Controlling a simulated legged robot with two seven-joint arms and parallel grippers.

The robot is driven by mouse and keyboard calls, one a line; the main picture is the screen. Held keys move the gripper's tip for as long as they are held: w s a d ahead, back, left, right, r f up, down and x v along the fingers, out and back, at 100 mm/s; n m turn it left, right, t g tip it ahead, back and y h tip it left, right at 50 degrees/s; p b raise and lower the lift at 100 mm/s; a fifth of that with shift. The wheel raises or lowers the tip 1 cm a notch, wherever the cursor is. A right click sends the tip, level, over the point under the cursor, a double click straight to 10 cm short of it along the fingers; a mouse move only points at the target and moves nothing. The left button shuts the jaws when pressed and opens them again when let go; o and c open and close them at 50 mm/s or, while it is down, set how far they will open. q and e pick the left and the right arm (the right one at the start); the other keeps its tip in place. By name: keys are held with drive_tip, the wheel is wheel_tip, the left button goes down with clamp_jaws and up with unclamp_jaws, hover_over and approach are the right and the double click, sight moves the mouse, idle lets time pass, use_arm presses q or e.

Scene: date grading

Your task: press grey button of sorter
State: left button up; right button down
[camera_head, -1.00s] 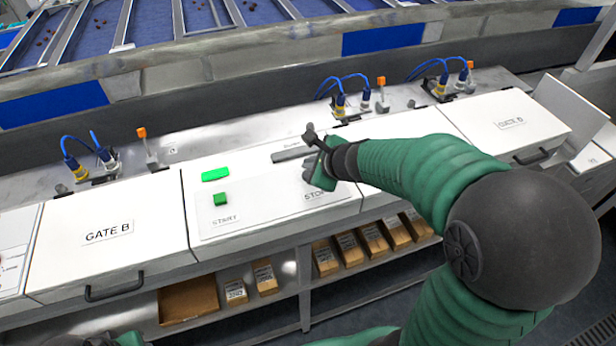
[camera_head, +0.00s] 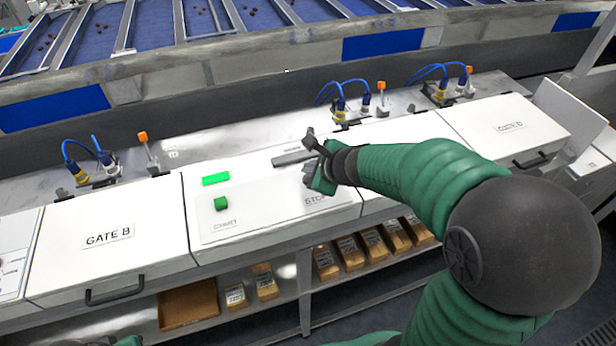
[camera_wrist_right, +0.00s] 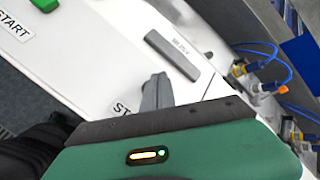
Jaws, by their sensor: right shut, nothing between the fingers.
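The white sorter panel (camera_head: 260,215) bears a green button (camera_head: 221,203) above the START label. A STOP label (camera_head: 316,198) is on its right part. My right gripper (camera_head: 307,173) is shut and empty, low over the panel just above the STOP label. The grey button cannot be made out apart from the grey fingers and seems hidden behind my gripper. In the right wrist view the shut fingertips (camera_wrist_right: 155,92) point at the panel beside the partly covered STOP label (camera_wrist_right: 121,109). I cannot tell whether they touch. The left gripper's fingers are not visible.
A lit green indicator (camera_head: 215,178) and a grey bar (camera_head: 293,157) lie on the panel. The GATE B cover (camera_head: 110,255) is left, another gate cover (camera_head: 505,130) right. Blue cables (camera_head: 345,85) stand behind. Small boxes (camera_head: 350,250) sit on the shelf below.

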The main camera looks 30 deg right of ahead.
drive_tip(key=shift+f, duration=0.1)
idle(0.7)
drive_tip(key=shift+f+b, duration=0.25)
drive_tip(key=shift+b, duration=0.15)
drive_tip(key=shift+f+b, duration=0.5)
drive_tip(key=shift+b, duration=0.05)
idle(0.4)
drive_tip(key=shift+r, duration=0.1)
drive_tip(key=shift+r+p, duration=0.8)
drive_tip(key=shift+p, duration=0.1)
drive_tip(key=shift+r, duration=0.1)
wheel_tip(320, 180, up, 5)
drive_tip(key=p, duration=0.5)
